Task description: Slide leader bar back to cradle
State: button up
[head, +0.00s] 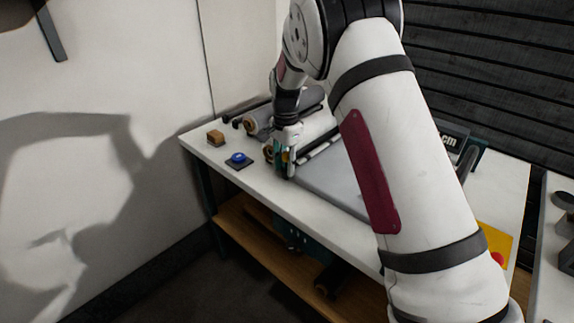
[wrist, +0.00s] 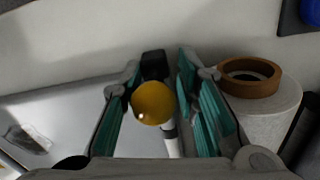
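The leader bar (head: 320,148) is a white bar with black bands lying across the grey roll bed on the bench. In the wrist view, part of the white bar (wrist: 171,142) shows below a round amber knob (wrist: 153,103). My gripper (head: 284,162) is low at the bench's front edge, by the near end of the bar. In the wrist view, my gripper (wrist: 160,75) has its teal finger pads on either side of the knob, with a visible gap on the right. It looks open around the knob. A black block (wrist: 153,64) shows between the fingertips. I cannot identify the cradle.
Grey rolls (head: 300,101) lie behind my gripper. A blue button (head: 238,158) and a small brown block (head: 215,137) sit at the left. A grey plate (head: 325,182) covers the bench's middle.

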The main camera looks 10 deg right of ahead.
jog(key=s+d, duration=0.1)
jog(key=s+d+p, duration=0.1)
jog(key=s, duration=0.1)
jog(key=s+p, duration=0.1)
jog(key=shift+s+d+r, duration=0.15)
jog(key=shift+d+r, duration=0.25)
notch_tip(320, 180, up, 13)
jog(key=s+r+n, duration=0.2)
jog(key=s+r, duration=0.3)
jog(key=s, duration=0.2)
jog(key=s+r+n+t, duration=0.1)
jog(key=s+r+n, duration=0.2)
jog(key=s, duration=0.5)
jog(key=shift+d+r+y+p, duration=0.15)
jog(key=shift+r+y+p, duration=0.2)
jog(key=shift+r, duration=0.55)
jog(key=shift+s, duration=0.1)
